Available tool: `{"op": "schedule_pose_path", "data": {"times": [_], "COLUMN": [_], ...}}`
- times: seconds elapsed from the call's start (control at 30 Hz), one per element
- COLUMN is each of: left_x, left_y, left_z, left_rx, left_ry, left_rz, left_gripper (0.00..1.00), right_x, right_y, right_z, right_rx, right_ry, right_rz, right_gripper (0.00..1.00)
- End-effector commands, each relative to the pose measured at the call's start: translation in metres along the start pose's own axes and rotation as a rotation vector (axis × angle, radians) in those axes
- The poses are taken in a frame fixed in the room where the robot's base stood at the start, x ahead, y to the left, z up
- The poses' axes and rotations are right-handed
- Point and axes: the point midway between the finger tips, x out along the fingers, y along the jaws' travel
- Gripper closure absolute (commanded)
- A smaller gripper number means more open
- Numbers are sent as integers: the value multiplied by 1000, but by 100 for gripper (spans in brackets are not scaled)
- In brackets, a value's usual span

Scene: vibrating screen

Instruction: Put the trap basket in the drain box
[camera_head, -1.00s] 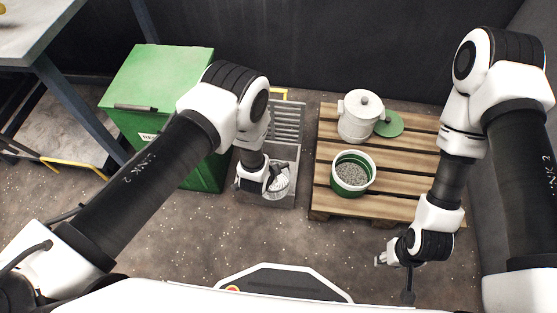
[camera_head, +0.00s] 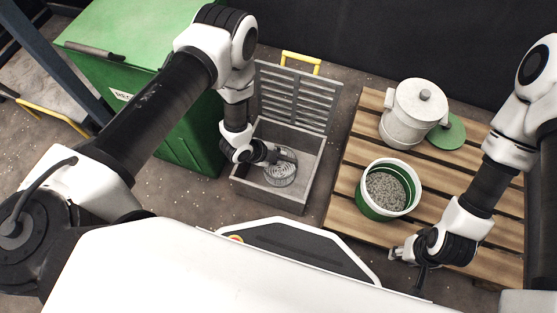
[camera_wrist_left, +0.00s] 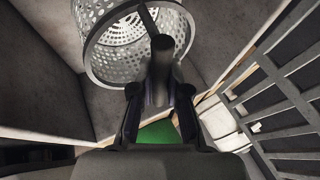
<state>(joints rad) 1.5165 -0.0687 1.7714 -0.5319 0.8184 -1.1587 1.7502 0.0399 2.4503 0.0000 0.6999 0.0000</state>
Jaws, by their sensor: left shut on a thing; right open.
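The trap basket (camera_head: 281,173) is a pale, round, perforated basket inside the walls of the grey drain box (camera_head: 309,185). In the left wrist view the basket (camera_wrist_left: 108,52) is tilted in the picture, with a bar across it. My left gripper (camera_head: 274,155) reaches down into the box and is shut on the basket's bar, seen between the fingers (camera_wrist_left: 158,85). I cannot tell whether the basket touches the box floor. The gripper hides part of the basket. My right gripper (camera_head: 397,252) is open and empty near the pallet's front edge.
The slatted grate (camera_head: 297,98) with a yellow handle (camera_head: 300,61) stands raised behind the box. A green bin (camera_head: 140,50) is on the left. A wooden pallet (camera_head: 345,200) on the right bears a gravel bucket (camera_head: 387,190), a white pot (camera_head: 412,112) and a green lid (camera_head: 450,132).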

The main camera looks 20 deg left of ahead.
Motion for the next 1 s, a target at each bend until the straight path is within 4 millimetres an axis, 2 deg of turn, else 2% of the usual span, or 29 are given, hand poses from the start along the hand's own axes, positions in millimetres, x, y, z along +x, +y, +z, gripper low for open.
{"op": "schedule_pose_path", "data": {"times": [0.03,0.07,0.37,0.4,0.47,0.8,0.87,1.0], "left_x": [11,12,13,13,12,9,3,-27], "left_y": [6,6,6,7,6,4,4,2], "left_z": [5,5,5,5,5,4,4,2], "left_rx": [0,0,-1,-1,-1,0,-1,-3], "left_ry": [0,0,0,0,0,0,-1,-2], "left_rz": [-1,-1,-1,-1,-1,-1,-2,-1], "left_gripper": [100,100,100,82,61,60,60,60], "right_x": [10,10,9,9,8,6,2,-15], "right_y": [0,0,0,0,0,0,0,0], "right_z": [0,0,0,0,0,0,0,0], "right_rx": [0,0,0,0,0,0,0,0], "right_ry": [0,0,0,0,0,0,0,0], "right_rz": [0,0,0,0,0,0,0,0], "right_gripper": [59,59,59,59,59,59,59,59]}}
